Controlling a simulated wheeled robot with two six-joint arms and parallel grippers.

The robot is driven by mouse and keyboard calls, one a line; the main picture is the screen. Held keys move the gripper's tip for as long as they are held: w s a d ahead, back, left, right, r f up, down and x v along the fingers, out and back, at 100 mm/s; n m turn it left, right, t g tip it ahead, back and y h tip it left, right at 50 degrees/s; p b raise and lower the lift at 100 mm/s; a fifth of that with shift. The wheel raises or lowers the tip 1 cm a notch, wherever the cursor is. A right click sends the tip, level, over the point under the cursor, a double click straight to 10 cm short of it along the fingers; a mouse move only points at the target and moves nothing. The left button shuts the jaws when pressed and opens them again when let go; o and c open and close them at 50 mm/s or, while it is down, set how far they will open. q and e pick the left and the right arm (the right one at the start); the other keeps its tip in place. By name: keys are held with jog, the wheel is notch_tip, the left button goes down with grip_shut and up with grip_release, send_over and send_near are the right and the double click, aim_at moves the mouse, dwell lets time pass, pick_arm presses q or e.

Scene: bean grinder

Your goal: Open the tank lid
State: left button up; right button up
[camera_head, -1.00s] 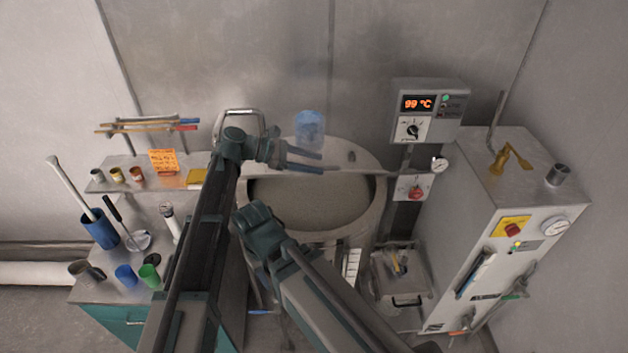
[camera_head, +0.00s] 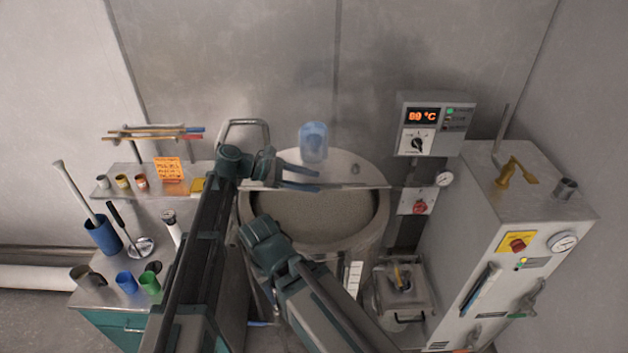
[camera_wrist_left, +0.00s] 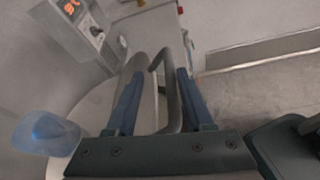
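The tank (camera_head: 378,235) is a round metal vessel at the centre of the head view, with grey-brown contents (camera_head: 312,215) showing inside its rim. A pale flat part with a straight front edge, possibly the lid, covers its back, though its outline is partly hidden. My left gripper (camera_head: 300,178) is over this back part. In the left wrist view, its blue fingers (camera_wrist_left: 158,102) are apart, with a grey U-shaped handle (camera_wrist_left: 172,90) between them; contact is unclear. A translucent blue piece (camera_head: 313,142) is beside it. My right arm crosses the tank's front; its fingertips are not clear.
A control box (camera_head: 433,125) with a display and a grey cabinet (camera_head: 480,250) stand at right. A bench (camera_head: 95,302) with cups and tools is at left. A metal loop (camera_head: 243,123) rises behind my left wrist. A square container (camera_head: 405,300) is low at the right.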

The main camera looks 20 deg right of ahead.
pick_arm(q)
jog(key=p+v, duration=0.5)
jog(key=v, duration=0.9)
jog(key=shift+a, duration=0.15)
dwell(0.7)
jog(key=shift+s, duration=0.1)
dwell(0.4)
